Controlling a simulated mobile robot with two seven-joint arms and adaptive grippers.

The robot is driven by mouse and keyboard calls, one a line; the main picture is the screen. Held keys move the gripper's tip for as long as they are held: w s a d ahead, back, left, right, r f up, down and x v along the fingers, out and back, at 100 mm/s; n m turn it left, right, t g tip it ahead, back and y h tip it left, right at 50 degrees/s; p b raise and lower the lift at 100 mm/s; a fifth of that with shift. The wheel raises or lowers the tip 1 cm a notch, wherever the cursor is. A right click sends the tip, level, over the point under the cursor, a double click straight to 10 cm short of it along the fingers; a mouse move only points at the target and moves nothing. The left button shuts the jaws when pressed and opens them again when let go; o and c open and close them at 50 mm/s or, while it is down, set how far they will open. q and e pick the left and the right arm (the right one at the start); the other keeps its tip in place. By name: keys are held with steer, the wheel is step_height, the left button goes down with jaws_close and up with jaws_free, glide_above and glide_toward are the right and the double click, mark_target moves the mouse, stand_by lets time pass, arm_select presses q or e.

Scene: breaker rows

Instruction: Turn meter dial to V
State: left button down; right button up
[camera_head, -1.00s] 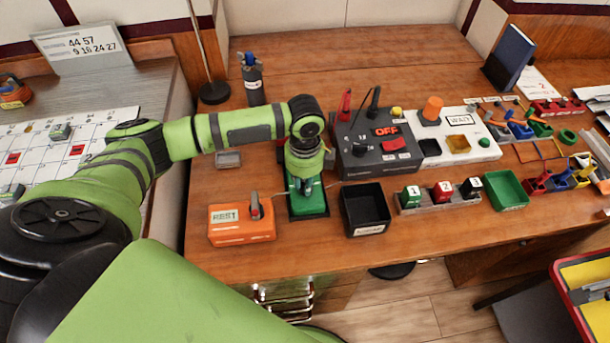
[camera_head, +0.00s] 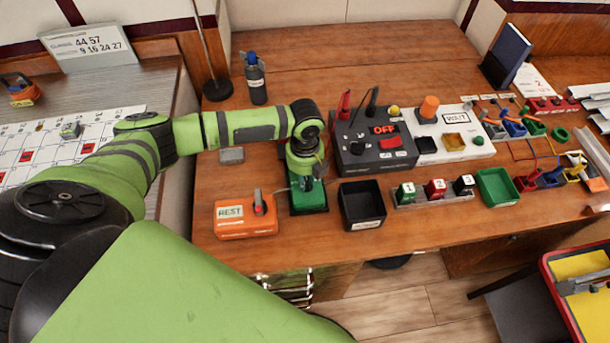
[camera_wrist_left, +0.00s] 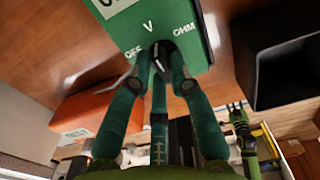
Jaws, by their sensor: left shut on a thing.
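The green meter (camera_head: 309,204) lies on the wooden desk, and my left gripper (camera_head: 306,182) reaches down over it from above. In the left wrist view the meter's green face (camera_wrist_left: 197,47) carries the labels OFF, V and OHM, with V between the other two. My left gripper's fingertips (camera_wrist_left: 161,52) are shut on the black dial (camera_wrist_left: 163,47) below the V label. The fingers cover part of the dial, and I cannot tell exactly where its pointer aims. A small green and dark shape in the lower right of the wrist view looks like my right gripper (camera_wrist_left: 238,115).
An orange REST box (camera_head: 246,221) stands left of the meter, and a black open bin (camera_head: 362,219) stands to its right. A dark panel reading OFF (camera_head: 362,158) is behind the bin. A spray-like bottle (camera_head: 255,82) stands further back.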

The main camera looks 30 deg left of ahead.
stand_by(0.3)
arm_select(q)
steer(key=c, duration=1.1)
jaws_free()
step_height(320, 180, up, 12)
steer(key=shift+r, duration=0.1)
